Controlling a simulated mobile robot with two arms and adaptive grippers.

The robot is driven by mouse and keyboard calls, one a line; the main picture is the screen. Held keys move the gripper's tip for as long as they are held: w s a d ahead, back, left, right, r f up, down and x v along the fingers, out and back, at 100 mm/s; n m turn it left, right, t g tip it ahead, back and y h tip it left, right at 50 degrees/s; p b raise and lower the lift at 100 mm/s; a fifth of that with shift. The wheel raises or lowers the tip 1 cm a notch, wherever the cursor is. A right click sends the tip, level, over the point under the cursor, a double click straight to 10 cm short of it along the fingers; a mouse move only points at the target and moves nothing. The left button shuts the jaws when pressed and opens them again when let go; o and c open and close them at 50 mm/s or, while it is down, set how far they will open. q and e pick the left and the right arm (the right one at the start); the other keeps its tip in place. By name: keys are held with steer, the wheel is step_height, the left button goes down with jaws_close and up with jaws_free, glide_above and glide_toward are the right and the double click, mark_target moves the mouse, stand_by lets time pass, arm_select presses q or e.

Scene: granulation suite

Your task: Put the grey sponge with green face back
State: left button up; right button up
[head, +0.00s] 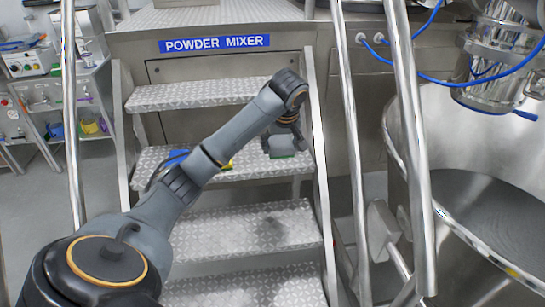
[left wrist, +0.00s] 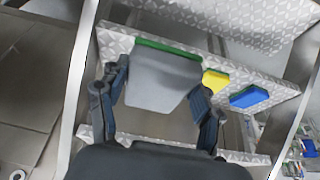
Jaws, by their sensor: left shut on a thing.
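The grey sponge with green face (head: 282,154) is between the fingers of my left gripper (head: 284,138), at the right end of a stair tread. In the left wrist view the grey sponge (left wrist: 160,82) fills the gap between both fingers, its green face (left wrist: 165,47) turned away toward the tread. My left gripper is shut on it. I cannot tell whether the sponge touches the tread. A yellow sponge (left wrist: 215,80) and a blue sponge (left wrist: 248,96) lie beside it on the tread. My right gripper is not in view.
Metal stairs with a patterned tread (head: 255,229) lead to the powder mixer (head: 215,43). Steel handrails (head: 352,130) stand close right of my gripper. A large steel bowl (head: 480,170) is at the right. A cart (head: 65,95) with equipment stands at the far left.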

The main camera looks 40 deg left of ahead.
arm_select(q)
steer(key=w+a+f, duration=0.2)
steer(key=a, duration=0.1)
steer(key=w+a+f, duration=0.6)
steer(key=shift+a+f+p, duration=0.15)
steer(key=shift+a+p, duration=0.25)
steer(key=shift+w+a+f, duration=0.2)
steer(key=shift+f, duration=0.2)
steer(key=shift+w+a+f, duration=0.2)
steer(key=shift+f, duration=0.15)
steer(key=shift+a+f, duration=0.1)
steer(key=shift+f, duration=1.45)
steer(key=shift+f, duration=0.1)
steer(key=shift+f+b, duration=0.3)
steer(key=shift+f, duration=0.2)
steer(key=o, duration=1.5)
steer(key=shift+o, duration=0.2)
steer(key=shift+r, duration=0.1)
